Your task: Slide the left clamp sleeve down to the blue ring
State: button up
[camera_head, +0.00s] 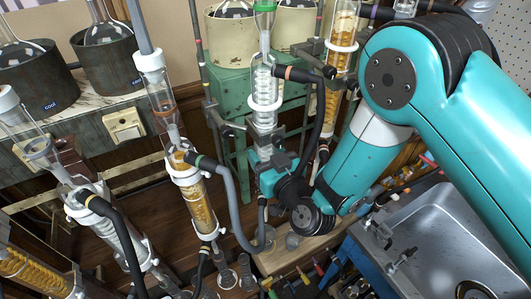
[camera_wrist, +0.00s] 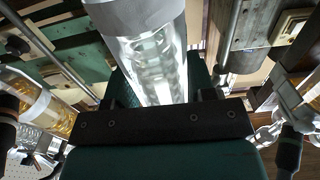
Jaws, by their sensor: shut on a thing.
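My gripper (camera_head: 272,178) is low in the middle of the head view, at the lower part of an upright clear glass condenser (camera_head: 264,85) with a green top. In the wrist view, my gripper (camera_wrist: 158,90) has its dark green jaws on either side of a clear glass tube (camera_wrist: 150,62) and is shut on it. A pale grey band (camera_wrist: 135,14) wraps the tube above the jaws; I cannot tell whether it is the left clamp sleeve. I cannot make out a blue ring on this tube. The jaws' contact faces are hidden.
A glass column with amber packing (camera_head: 198,205) and a grey hose (camera_head: 232,200) stand left of my gripper. Another amber column (camera_head: 338,65) stands to the right behind. A metal sink (camera_head: 440,235) is at the lower right. Hoses and clamps leave little free room.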

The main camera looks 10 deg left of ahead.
jog(key=shift+f, duration=0.25)
jog(key=o, duration=1.2)
jog(key=shift+c, duration=0.2)
jog(key=shift+s+d+b, duration=0.1)
jog(key=shift+b, duration=0.2)
